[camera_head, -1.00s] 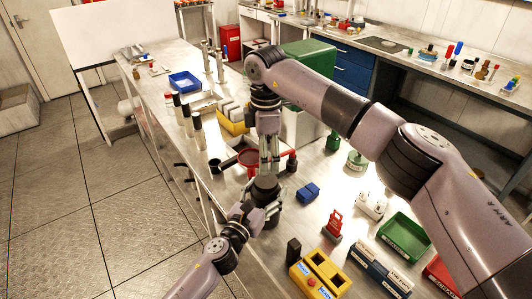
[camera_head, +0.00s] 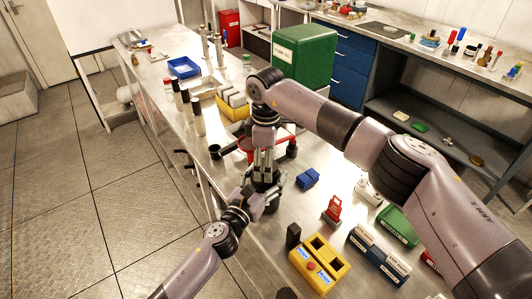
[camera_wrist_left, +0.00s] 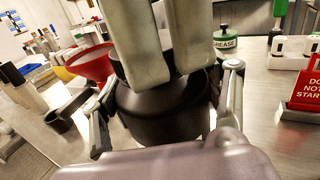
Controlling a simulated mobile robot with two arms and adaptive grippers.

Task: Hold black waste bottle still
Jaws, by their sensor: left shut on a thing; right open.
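The black waste bottle (camera_wrist_left: 165,112) stands upright on the bench, dark and round, filling the middle of the left wrist view; in the head view (camera_head: 264,194) it is mostly hidden by my grippers. My left gripper (camera_wrist_left: 166,105) is shut on the bottle, one finger on each side of its body; it also shows in the head view (camera_head: 262,200). My right gripper (camera_head: 265,170) comes down from above, open, with its pale fingers at the bottle's top. These fingers hide the bottle's neck and any cap in the left wrist view.
A red funnel (camera_wrist_left: 92,62) stands close to the bottle. A blue block (camera_head: 308,178), a red sign (camera_head: 332,210) and a yellow box (camera_head: 320,262) with a red button stand to the right. A green grease container (camera_wrist_left: 223,38) is behind. The floor at left is clear.

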